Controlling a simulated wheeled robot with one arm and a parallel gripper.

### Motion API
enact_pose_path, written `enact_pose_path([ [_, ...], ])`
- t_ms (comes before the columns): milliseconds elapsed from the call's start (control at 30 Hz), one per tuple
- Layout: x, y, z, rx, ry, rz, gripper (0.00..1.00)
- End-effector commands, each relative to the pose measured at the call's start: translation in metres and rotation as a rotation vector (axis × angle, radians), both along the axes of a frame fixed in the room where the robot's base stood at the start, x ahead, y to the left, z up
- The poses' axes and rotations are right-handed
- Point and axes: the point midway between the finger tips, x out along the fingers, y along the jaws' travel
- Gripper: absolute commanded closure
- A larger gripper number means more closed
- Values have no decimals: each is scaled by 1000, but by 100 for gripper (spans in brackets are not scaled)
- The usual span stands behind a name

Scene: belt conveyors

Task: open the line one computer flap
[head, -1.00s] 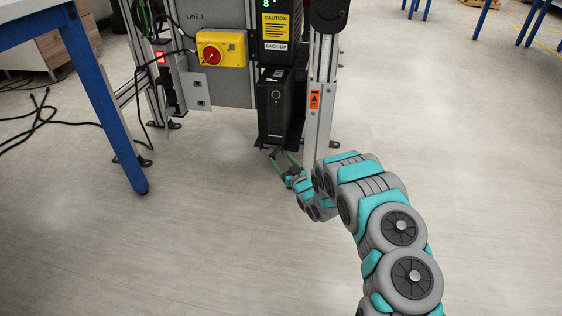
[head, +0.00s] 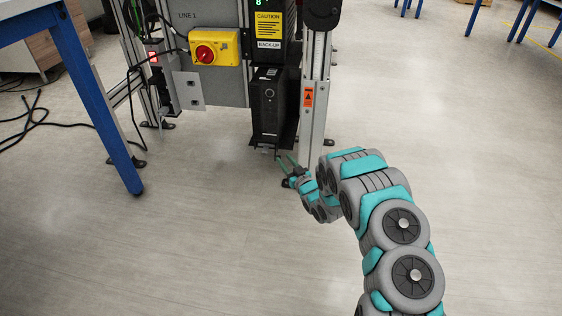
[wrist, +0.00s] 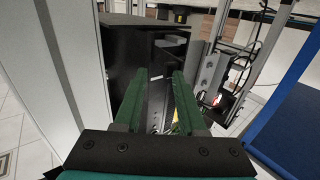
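My gripper (head: 284,160) is low at the computer's bottom edge, beside the aluminium post. In the wrist view my gripper (wrist: 160,85) shows two green fingers spread apart with nothing between them. A dark panel of the computer (wrist: 122,65) lies just ahead of and left of the fingers. I cannot tell in either view which part is the flap or whether it is open.
An aluminium post (head: 315,95) with an orange warning label stands right of the computer. A red and yellow switch (head: 214,50) is up left. A blue table leg (head: 97,105) and black cables (head: 38,118) are at left. The floor in front is clear.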

Motion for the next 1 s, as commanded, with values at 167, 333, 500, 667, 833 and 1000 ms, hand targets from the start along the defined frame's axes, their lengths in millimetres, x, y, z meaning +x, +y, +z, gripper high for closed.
enact_pose_path([
  [167, -7, -8, -1, -1, 0, 4, 60],
  [333, -14, -16, -2, -2, 4, 5, 60],
  [500, -21, -24, -4, -2, 7, 6, 60],
  [667, -27, -32, -4, -2, 7, 7, 60],
  [833, -32, -39, -3, -1, 5, 7, 60],
  [1000, -34, -41, -3, -1, 4, 9, 60],
])
